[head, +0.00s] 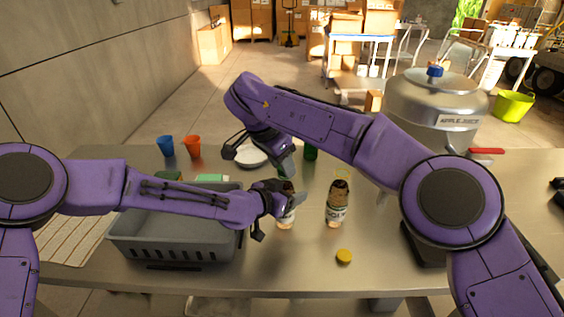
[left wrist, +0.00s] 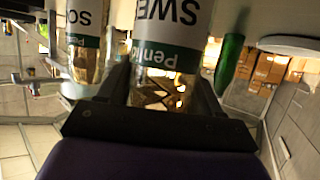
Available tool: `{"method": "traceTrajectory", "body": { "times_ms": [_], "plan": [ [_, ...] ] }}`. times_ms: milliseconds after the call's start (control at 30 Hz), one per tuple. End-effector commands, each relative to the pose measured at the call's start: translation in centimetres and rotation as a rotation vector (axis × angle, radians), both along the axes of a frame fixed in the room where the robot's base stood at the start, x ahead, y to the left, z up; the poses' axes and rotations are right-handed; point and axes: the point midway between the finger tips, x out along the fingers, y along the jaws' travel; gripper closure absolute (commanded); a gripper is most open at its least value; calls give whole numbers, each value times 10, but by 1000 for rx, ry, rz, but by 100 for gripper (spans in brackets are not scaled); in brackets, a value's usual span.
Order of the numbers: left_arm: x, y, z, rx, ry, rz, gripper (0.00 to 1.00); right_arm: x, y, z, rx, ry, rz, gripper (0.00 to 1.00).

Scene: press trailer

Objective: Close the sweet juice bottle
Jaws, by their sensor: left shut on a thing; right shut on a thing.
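The sweet juice bottle (head: 286,218) stands upright on the table. In the left wrist view its label (left wrist: 165,45) shows upside down and starts with "SWE". My left gripper (head: 275,203) is shut around the bottle's side; its fingers also show in the left wrist view (left wrist: 165,92). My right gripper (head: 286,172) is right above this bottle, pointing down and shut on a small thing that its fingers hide. The bottle's mouth is hidden too. A second bottle (head: 337,205), labelled "SO..." in the left wrist view (left wrist: 88,45), stands to the right. A yellow cap (head: 344,256) lies on the table.
A grey crate (head: 175,250) stands at the left under my left arm. Blue (head: 165,146) and orange (head: 193,146) cups, a white bowl (head: 250,156) and a green bottle (head: 311,151) are behind. A large metal juice container (head: 435,105) stands at the right.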

Motion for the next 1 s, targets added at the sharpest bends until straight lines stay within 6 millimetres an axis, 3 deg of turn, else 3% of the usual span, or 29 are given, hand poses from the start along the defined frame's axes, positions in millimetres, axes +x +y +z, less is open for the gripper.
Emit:
{"method": "traceTrajectory", "body": {
  "times_ms": [100,333,367,433,733,1000],
  "plan": [
    [0,0,0,1,-1,0,100,1,0,1,-1,-8,-88,89],
    [0,0,0,1,0,0,100,1,0,2,1,-6,-93,89],
    [0,0,0,1,0,0,100,1,0,2,1,-6,-93,58],
    [0,0,0,1,1,0,100,1,0,2,1,-6,-93,35],
    [0,0,0,1,0,0,100,1,0,3,1,-7,-92,35],
    [0,0,-1,1,0,0,100,1,1,39,0,-9,-92,35]
  ]
}}
